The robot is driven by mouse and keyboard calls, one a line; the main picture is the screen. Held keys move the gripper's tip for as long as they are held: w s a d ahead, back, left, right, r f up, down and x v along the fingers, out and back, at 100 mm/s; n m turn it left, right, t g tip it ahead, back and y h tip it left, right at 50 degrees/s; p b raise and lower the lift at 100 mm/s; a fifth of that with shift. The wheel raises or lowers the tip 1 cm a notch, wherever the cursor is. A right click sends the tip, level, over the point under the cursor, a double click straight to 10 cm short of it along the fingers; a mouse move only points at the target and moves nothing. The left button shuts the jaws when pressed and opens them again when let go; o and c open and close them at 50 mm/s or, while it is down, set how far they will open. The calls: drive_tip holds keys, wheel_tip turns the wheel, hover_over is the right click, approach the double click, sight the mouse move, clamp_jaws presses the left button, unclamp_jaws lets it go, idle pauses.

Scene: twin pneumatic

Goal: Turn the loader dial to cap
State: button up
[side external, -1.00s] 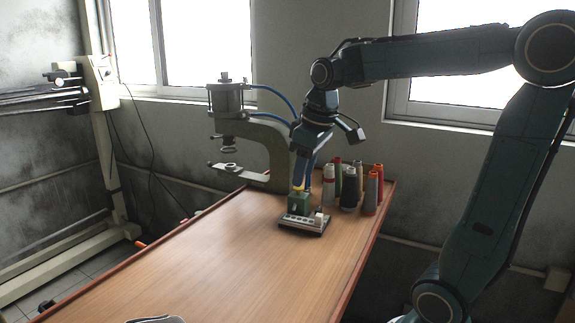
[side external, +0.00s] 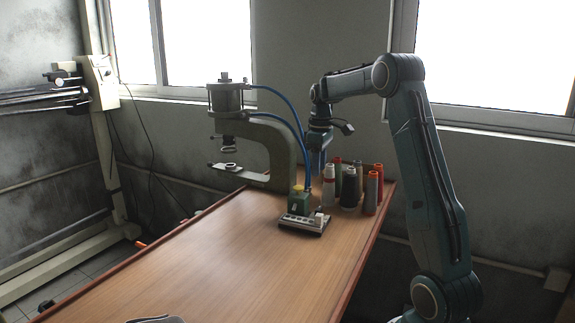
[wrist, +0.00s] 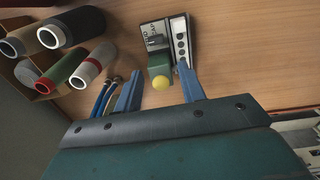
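A green box (side external: 299,204) with a yellow round knob (side external: 298,188) on top stands at the back of the table. A small panel (side external: 304,225) with a row of dark spots lies against its near side. In the wrist view, the knob (wrist: 161,82) lies between the fingers of my gripper (wrist: 160,68) in the picture. The fingers are spread wide and hold nothing. In the side view, my gripper (side external: 316,168) hangs behind and above the green box, apart from the knob.
Several thread cones (side external: 349,188) stand right of the green box, close to my gripper. A grey press (side external: 264,140) with blue hoses (side external: 278,93) arches on the left behind the box. The table's front and middle (side external: 215,255) are mostly clear.

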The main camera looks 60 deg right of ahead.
sight(319, 209)
drive_tip(key=shift+s+d+f, duration=0.1)
drive_tip(key=shift+d+f, duration=0.15)
drive_tip(key=shift+d, duration=0.2)
drive_tip(key=shift+f, duration=0.15)
wheel_tip(319, 209, down, 14)
drive_tip(key=shift+r, duration=0.2)
idle(0.3)
drive_tip(key=c, duration=0.7)
